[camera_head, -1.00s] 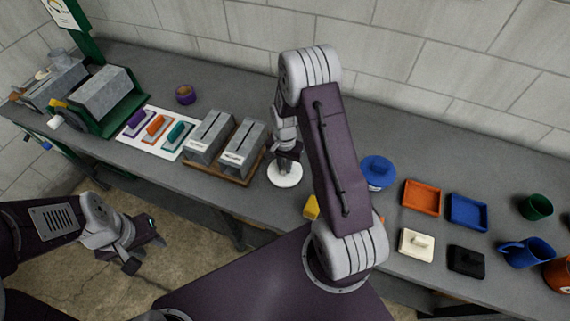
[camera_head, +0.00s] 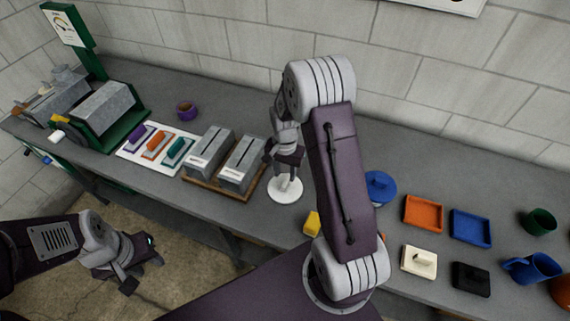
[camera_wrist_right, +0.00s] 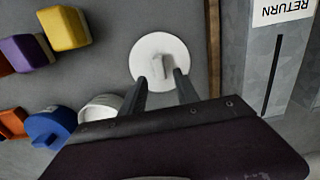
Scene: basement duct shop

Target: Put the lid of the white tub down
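In the right wrist view the lid (camera_wrist_right: 148,48) shows below the fingertips. My right gripper (camera_wrist_right: 160,78) is open just above the lid, its fingers apart on either side of the knob and seemingly clear of it. A white round thing (camera_wrist_right: 100,107), which looks like the tub, is partly hidden by the gripper body; my arm hides it in the head view. My left gripper (camera_head: 142,272) is open and empty, away from the bench.
The grey boxes (camera_head: 241,165) stand close left of the lid on a wooden base. A yellow block (camera_head: 312,222) lies near the front edge. A blue lidded tub (camera_head: 380,185), orange tray (camera_head: 423,212) and blue tray (camera_head: 470,227) are to the right.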

